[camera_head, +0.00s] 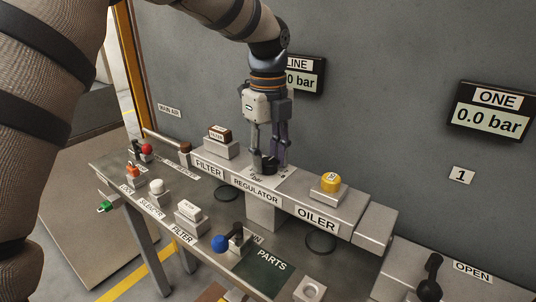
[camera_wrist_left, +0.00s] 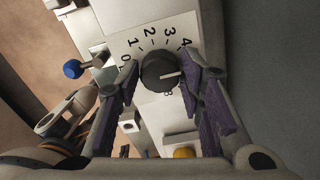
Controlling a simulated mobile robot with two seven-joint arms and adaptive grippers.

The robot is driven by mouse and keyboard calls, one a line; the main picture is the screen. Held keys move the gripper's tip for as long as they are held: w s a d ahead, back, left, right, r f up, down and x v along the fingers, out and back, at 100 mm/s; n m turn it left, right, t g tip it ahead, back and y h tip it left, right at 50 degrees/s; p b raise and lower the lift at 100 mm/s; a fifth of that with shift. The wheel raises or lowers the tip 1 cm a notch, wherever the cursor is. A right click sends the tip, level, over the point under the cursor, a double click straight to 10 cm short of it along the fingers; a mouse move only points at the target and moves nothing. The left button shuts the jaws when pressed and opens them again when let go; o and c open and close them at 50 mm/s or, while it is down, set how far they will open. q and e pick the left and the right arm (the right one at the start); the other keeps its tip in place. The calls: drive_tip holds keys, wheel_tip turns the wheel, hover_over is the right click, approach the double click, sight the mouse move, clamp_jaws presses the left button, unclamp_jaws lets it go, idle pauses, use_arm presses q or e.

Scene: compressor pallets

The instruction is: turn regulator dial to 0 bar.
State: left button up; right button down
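The regulator dial (camera_wrist_left: 160,70) is a round black knob on a white plate marked 0 to 4 along its visible arc. Its white line points right in the left wrist view, past the 4, toward a part of the scale hidden by a finger. In the head view the dial (camera_head: 268,165) sits above the REGULATOR label (camera_head: 256,191). My left gripper (camera_head: 268,160) is directly over it, pointing down. Its purple fingers (camera_wrist_left: 161,68) stand on either side of the knob, with narrow gaps visible in the left wrist view. My right gripper is not in view.
The FILTER block and the yellow-capped oiler (camera_head: 330,182) flank the regulator. A blue-knobbed lever (camera_head: 221,243) and a black OPEN lever (camera_head: 430,285) stand nearer. The grey wall is close behind. The ONE display (camera_head: 492,113) reads 0.0 bar; the LINE display (camera_head: 305,76) is partly hidden.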

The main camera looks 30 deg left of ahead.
use_arm(q)
drive_tip(key=c, duration=0.5)
